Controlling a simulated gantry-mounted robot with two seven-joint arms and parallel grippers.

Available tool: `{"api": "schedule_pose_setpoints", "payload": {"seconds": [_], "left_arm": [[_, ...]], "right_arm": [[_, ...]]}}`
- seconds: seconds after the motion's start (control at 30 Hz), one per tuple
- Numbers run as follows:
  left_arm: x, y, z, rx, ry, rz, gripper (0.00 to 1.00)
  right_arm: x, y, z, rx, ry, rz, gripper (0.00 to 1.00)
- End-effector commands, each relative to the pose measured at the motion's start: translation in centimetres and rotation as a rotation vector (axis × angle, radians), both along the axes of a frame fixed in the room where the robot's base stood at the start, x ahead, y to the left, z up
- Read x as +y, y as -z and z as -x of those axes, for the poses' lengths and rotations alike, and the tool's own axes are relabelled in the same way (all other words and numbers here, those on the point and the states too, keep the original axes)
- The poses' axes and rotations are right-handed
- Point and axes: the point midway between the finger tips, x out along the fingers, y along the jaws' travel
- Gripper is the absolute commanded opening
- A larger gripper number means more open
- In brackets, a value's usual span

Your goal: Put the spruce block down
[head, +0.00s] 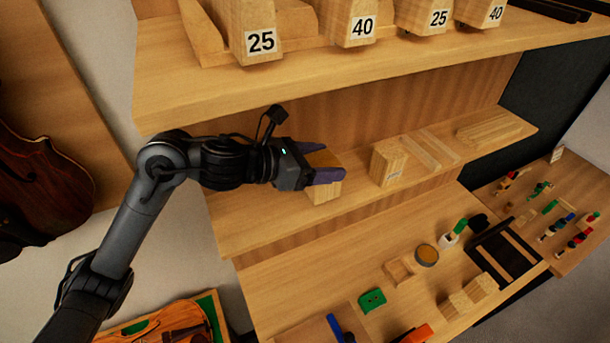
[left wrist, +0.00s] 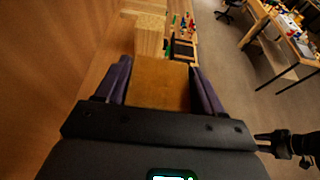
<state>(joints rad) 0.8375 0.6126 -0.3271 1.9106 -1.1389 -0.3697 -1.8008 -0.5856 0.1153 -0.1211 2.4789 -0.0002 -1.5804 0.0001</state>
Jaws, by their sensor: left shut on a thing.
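The spruce block (head: 323,192) is a pale wooden block at the middle shelf (head: 245,225), left of another block. My left gripper (head: 326,176) is shut on it, with purple fingers on either side. In the left wrist view the block (left wrist: 160,83) fills the gap between the fingers, its near face golden brown. Its lower end is at or just above the shelf; I cannot tell if it touches.
A similar block (head: 387,164) with a label stands to the right on the same shelf, with flat strips (head: 430,149) beyond it. The upper shelf (head: 200,90) overhangs, holding numbered wooden bins (head: 243,22). The bench below carries a green item (head: 372,300) and a round tin (head: 427,255).

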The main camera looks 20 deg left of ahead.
Motion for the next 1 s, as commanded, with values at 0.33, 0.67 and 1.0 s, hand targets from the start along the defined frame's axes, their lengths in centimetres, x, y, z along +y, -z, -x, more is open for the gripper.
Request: {"api": "schedule_pose_setpoints", "payload": {"seconds": [0.33,0.67,1.0], "left_arm": [[3.8,2.2,0.5,-0.001,0.0,0.001,0.33],[3.8,4.8,0.6,0.003,0.001,0.003,0.33],[3.9,6.3,0.5,-0.002,0.0,0.001,0.33]], "right_arm": [[-0.2,-1.1,-0.2,-0.005,-0.005,0.009,0.43],[-0.2,-2.0,-0.2,-0.007,-0.004,0.009,0.43],[-0.1,-2.3,-0.3,-0.007,0.0,0.002,0.43]]}}
